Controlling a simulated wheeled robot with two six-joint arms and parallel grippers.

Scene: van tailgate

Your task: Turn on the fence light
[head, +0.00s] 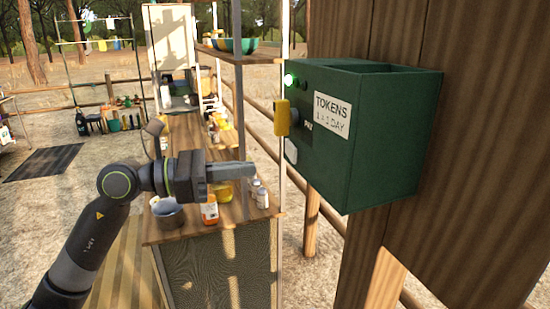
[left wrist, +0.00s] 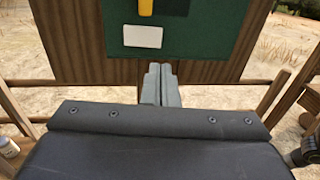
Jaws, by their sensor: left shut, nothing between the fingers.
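A dark green box (head: 385,135) marked "TOKENS 1 A DAY" is fixed to a brown wooden post. On its left face are a lit green lamp (head: 290,80), a yellow piece (head: 282,118) beside a round dark knob (head: 295,117), and a pale plate (head: 291,151) lower down. My left gripper (head: 250,170) is shut and empty, pointing at the box, apart from it and a little below the plate. In the left wrist view its shut fingers (left wrist: 161,85) point at the boards below the white plate (left wrist: 143,36) and yellow piece (left wrist: 146,7). My right gripper is not visible.
A wooden shelf unit (head: 170,233) with bottles, jars and a metal pot (head: 168,214) stands behind and below my left arm. A green bowl (head: 235,45) is on its upper shelf. A wooden rail fence runs behind the box. Open air lies between the gripper and the box.

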